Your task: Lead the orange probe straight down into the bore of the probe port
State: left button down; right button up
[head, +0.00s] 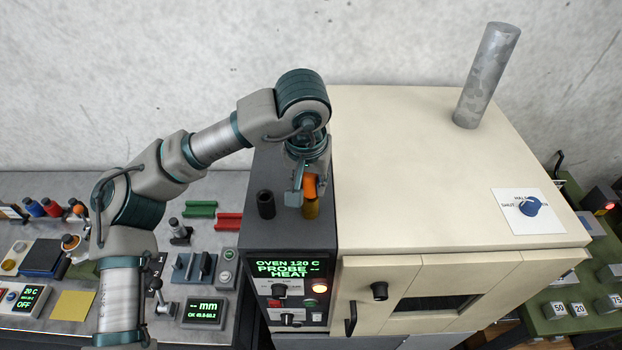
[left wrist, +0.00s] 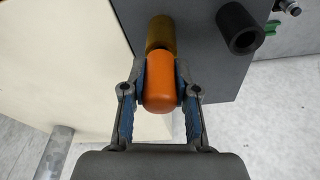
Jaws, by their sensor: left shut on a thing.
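The orange probe (head: 309,186) is between the fingers of my left gripper (head: 303,191), above the dark top of the oven's control housing. In the left wrist view the probe's rounded orange handle (left wrist: 160,85) sits between the blue-padded fingers of my left gripper (left wrist: 160,92). A brass-coloured cylinder (head: 311,209), seemingly the probe port, shows just below the probe. It also shows beyond the handle in the left wrist view (left wrist: 161,33). The probe's lower end and the port's bore are hidden, so I cannot tell whether they meet. My right gripper is not in view.
A black hollow cylinder (head: 265,204) stands left of the probe; its open bore shows in the left wrist view (left wrist: 240,28). The cream oven (head: 400,150) is to the right, with a grey pipe (head: 487,75). A cluttered bench (head: 235,183) is at left.

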pick_arm(q)
jog(key=shift+f, duration=0.35)
jog(key=c, duration=0.8)
grip_release()
notch_tip(320, 180, up, 12)
jog(key=s, duration=0.2)
jog(key=shift+a+f, duration=0.15)
jog(key=shift+a, duration=0.05)
jog(key=shift+s, duration=0.1)
